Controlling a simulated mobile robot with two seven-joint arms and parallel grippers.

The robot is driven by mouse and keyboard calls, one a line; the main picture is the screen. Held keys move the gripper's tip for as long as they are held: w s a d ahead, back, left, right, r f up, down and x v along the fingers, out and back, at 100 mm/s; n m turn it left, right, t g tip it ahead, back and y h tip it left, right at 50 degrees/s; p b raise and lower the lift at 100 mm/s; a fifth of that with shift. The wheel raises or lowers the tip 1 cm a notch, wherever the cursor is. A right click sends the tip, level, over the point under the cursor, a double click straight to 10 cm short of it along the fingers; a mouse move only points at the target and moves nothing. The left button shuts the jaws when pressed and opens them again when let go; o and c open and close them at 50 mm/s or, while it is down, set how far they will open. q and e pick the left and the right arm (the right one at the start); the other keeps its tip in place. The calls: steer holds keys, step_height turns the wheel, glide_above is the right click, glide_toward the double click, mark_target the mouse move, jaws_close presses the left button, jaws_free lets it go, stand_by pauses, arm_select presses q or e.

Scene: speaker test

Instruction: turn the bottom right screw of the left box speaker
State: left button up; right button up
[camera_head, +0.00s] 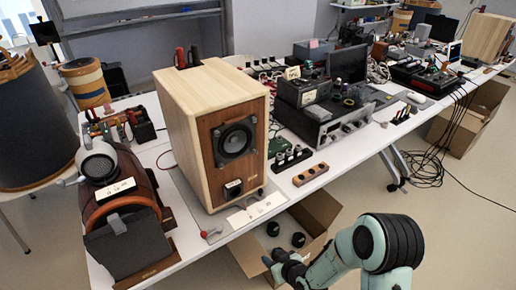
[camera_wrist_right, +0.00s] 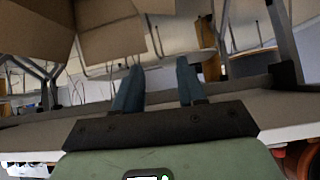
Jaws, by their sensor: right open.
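The left box speaker (camera_head: 190,135) is a pale wooden cabinet standing upright on the table, left of centre in the head view. Its darker front panel carries a black round driver (camera_head: 235,140) and a small labelled part below it. A tiny spot near the front's lower right corner may be the bottom right screw, but it is too small to make out. My right gripper (camera_head: 274,264) is low in the head view, in front of the table and below the speaker, apart from it. In the wrist view its two blue fingers (camera_wrist_right: 157,88) are spread with nothing between them. My left gripper is out of view.
The white table (camera_head: 395,131) runs to the back right. An open cardboard box (camera_head: 322,208) with dark round items stands below its front edge, near my right gripper. A brown rounded device (camera_head: 125,190) stands left of the speaker. Black electronics (camera_head: 325,105) stand to its right.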

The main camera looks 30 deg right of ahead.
steer(key=w+d+r+n+t+p, duration=0.1)
steer(key=d+r+n+t, duration=0.1)
steer(key=r, duration=0.7)
steer(key=w+d+r+n+t+p, duration=0.1)
steer(key=r+n+t, duration=0.1)
steer(key=r, duration=0.7)
steer(key=n+t+p, duration=0.2)
steer(key=n+t, duration=0.2)
steer(key=n, duration=0.1)
glide_toward(255, 153)
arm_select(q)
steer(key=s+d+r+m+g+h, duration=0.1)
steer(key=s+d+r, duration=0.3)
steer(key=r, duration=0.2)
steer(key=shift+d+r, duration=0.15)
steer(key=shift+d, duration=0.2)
arm_select(e)
steer(key=shift+y, duration=0.4)
steer(key=w, duration=0.8)
steer(key=shift+r, duration=0.15)
jaws_close()
